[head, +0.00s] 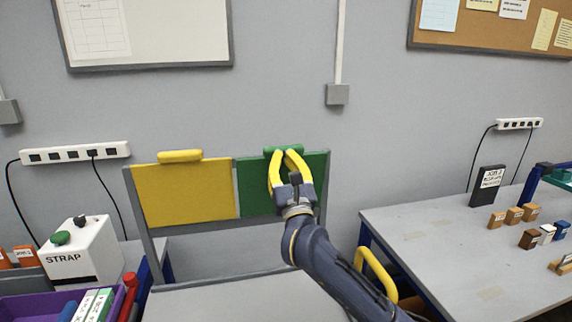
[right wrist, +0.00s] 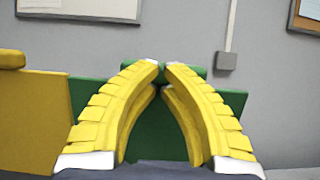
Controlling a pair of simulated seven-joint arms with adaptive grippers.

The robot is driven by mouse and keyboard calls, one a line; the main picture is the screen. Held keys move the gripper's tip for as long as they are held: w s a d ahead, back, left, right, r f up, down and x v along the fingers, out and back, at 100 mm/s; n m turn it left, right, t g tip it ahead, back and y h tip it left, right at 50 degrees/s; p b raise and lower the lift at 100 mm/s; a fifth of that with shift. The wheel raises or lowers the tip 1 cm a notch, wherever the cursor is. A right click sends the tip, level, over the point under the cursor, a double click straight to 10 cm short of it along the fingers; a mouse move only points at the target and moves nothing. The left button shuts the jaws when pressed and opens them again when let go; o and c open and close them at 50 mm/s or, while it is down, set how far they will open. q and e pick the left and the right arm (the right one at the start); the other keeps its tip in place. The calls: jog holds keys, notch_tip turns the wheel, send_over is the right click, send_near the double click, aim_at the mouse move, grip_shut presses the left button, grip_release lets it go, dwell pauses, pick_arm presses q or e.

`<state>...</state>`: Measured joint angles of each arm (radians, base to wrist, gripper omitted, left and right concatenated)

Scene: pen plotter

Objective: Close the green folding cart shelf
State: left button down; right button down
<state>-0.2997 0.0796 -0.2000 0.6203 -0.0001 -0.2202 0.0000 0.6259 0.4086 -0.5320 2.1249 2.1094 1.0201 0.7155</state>
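The green shelf panel (head: 254,186) stands upright in the right half of the grey cart frame, with a green handle (head: 269,150) on its top edge. My right gripper (head: 284,152) is in front of this panel, its yellow fingertips at the handle. In the right wrist view the fingertips (right wrist: 162,66) come almost together in front of the green handle (right wrist: 186,73), with the green panel (right wrist: 150,130) behind. They hide the handle's middle, and contact is unclear. Nothing shows held between the fingers. My left gripper is out of view.
A yellow panel (head: 187,194) with a yellow handle (head: 180,156) stands upright left of the green one. A grey cart surface (head: 235,299) lies below. A STRAP box (head: 80,252) and purple bin (head: 40,303) are left. A table (head: 440,245) with small blocks is right.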

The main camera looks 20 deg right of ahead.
jog(key=shift+w+r, duration=0.15)
jog(key=shift+w, duration=0.1)
dwell(0.4)
